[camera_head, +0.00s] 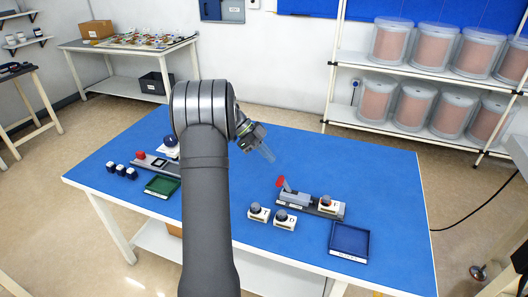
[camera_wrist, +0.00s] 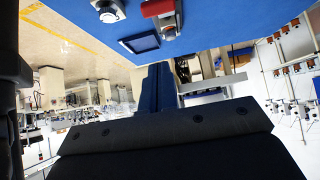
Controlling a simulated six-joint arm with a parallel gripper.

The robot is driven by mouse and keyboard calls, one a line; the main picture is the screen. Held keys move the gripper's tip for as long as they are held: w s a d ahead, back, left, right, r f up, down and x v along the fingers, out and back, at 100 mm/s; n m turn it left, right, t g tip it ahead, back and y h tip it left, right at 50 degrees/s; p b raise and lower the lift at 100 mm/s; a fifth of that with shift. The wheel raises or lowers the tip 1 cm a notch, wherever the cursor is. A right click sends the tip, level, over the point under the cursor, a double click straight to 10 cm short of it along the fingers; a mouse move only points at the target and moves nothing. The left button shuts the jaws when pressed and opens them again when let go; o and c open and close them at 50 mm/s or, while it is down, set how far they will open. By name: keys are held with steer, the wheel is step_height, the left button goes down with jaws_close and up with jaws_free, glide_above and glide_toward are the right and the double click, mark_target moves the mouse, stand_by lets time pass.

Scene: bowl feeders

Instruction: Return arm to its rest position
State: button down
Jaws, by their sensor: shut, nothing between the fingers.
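My gripper (camera_head: 262,150) shows in the head view above the middle of the blue table (camera_head: 350,165), beyond my raised arm. Its fingers are shut with nothing held, and it touches nothing that I can see. To its lower right is a grey fixture (camera_head: 293,198) with a red handle (camera_head: 281,182). White blocks with dark knobs (camera_head: 284,219) stand beside it and one sits on its base. In the wrist view the picture is tilted over, with the table surface (camera_wrist: 215,22), a dark blue tray (camera_wrist: 143,41) and the red handle (camera_wrist: 156,8) at the top.
The dark blue tray (camera_head: 349,241) lies at the table's front right. At the left are a green tray (camera_head: 162,187), a red piece (camera_head: 140,155) and small dark blue pieces (camera_head: 121,170). My arm hides part of the table's middle. The back right of the table is clear.

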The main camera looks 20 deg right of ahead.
steer(key=x, duration=0.6)
steer(key=shift+s+d+f, duration=0.1)
steer(key=shift+s+d, duration=0.25)
steer(key=s+d+f+t+y, duration=0.4)
steer(key=t+y, duration=0.1)
steer(key=shift+s+d, duration=0.3)
steer(key=shift+s+d+f+t+y, duration=0.5)
steer(key=shift+s+d+t+y, duration=0.2)
steer(key=shift+t+y, duration=0.3)
steer(key=shift+a, duration=0.1)
